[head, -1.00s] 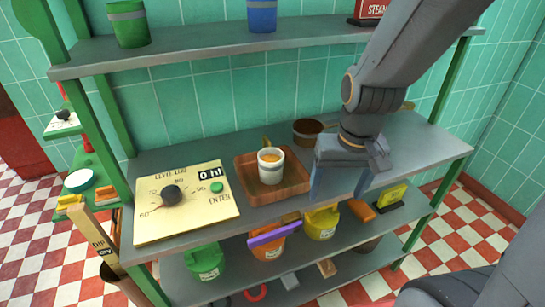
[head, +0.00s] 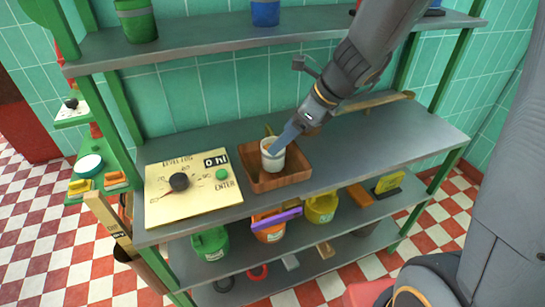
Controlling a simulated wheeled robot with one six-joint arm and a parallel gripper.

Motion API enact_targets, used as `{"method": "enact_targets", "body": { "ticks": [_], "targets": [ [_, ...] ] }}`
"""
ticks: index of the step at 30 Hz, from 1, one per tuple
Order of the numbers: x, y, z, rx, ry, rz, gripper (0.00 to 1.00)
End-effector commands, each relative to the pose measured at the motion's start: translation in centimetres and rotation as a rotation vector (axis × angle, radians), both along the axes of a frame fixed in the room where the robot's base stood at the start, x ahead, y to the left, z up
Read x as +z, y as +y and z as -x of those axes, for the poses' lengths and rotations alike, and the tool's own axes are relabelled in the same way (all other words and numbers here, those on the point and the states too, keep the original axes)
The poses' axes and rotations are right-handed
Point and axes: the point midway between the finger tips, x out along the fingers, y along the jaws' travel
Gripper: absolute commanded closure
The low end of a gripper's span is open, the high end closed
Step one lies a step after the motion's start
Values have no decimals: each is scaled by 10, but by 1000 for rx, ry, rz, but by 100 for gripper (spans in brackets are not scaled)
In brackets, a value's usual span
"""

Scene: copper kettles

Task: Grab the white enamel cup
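The white enamel cup (head: 272,160) stands upright in a square brown wooden tray (head: 298,172) on the middle shelf. My gripper (head: 282,142) reaches down from the upper right to the cup's rim. Its blue-grey finger overlaps the cup's upper right side in the head view. I see the gripper edge-on, so the gap between the fingers is hidden. I cannot tell whether it touches or holds the cup. The cup's inside is mostly covered by the finger.
A cream dial panel (head: 205,200) lies left of the tray.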

Motion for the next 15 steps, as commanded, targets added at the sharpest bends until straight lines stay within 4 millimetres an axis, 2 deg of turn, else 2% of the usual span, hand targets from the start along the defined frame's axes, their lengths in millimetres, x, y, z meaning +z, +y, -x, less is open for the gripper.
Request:
{"method": "enact_targets", "body": {
  "ticks": [15],
  "targets": [
    [-49, 23, -19, 3, 4, 1, 27]
  ]
}}
